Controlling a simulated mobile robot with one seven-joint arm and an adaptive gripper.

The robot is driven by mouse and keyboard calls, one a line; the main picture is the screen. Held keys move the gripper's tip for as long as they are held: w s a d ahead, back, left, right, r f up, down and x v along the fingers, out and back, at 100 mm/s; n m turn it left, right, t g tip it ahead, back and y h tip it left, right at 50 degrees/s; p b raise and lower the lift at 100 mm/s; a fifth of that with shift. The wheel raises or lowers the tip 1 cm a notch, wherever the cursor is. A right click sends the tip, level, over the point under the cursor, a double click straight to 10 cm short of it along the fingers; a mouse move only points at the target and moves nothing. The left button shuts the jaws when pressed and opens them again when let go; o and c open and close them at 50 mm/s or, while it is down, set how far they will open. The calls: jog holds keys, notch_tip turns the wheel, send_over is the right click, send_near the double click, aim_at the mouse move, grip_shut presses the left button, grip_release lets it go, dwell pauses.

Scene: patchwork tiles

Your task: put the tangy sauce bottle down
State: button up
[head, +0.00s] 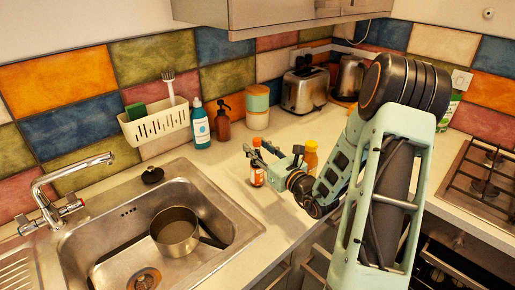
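A small bottle (257,176) with an orange-red body, a pale label and a reddish cap is upright between the fingers of my gripper (254,151), over the counter right of the sink. The fingers cross in front of its upper part. I cannot tell whether they press on it or whether its base touches the counter. A second orange bottle (311,158) with a yellow-orange cap stands behind my gripper to the right, partly hidden by my arm. I cannot read either label, so which is the tangy sauce is unclear.
The sink (226,236) with a saucepan (174,233) lies to the left. At the back are a white caddy (155,127), blue soap bottle (200,128), brown pump bottle (223,125), canister (257,110) and toaster (304,92). A hob (484,172) is right. Counter (225,165) left of my gripper is bare.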

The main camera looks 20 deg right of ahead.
jog(key=shift+r, duration=0.15)
jog(key=shift+r+p, duration=0.2)
jog(key=shift+p, duration=0.15)
jog(key=b+v, duration=0.2)
jog(key=v, duration=1)
